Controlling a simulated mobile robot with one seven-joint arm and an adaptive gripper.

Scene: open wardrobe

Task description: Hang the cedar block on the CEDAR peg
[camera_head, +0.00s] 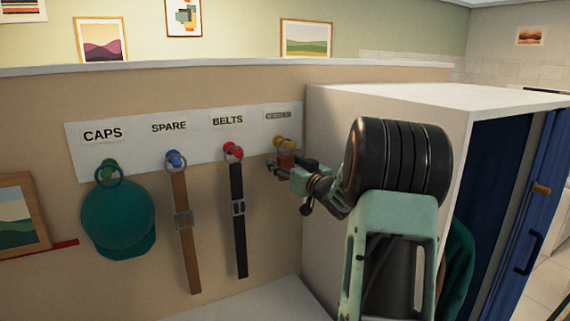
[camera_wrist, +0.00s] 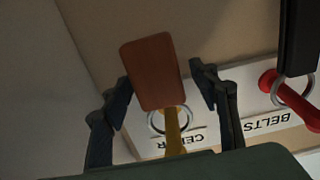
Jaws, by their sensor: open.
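The cedar block (camera_wrist: 152,70) is a flat reddish-brown piece with a metal ring (camera_wrist: 158,128) at one end. The yellow peg (camera_wrist: 174,143) appears to pass through that ring, under the CEDAR label, which reads upside down in the wrist view. In the head view the block (camera_head: 287,161) sits just below the yellow peg (camera_head: 284,142), partly hidden by my gripper. My gripper (camera_wrist: 163,84) is open, with one finger on each side of the block and visible gaps to both fingers.
A green cap (camera_head: 118,220) hangs on the CAPS peg, a brown belt (camera_head: 186,240) on SPARE and a black belt (camera_head: 238,225) on BELTS, close left of my gripper. The white wardrobe side (camera_head: 325,140) stands close on the right.

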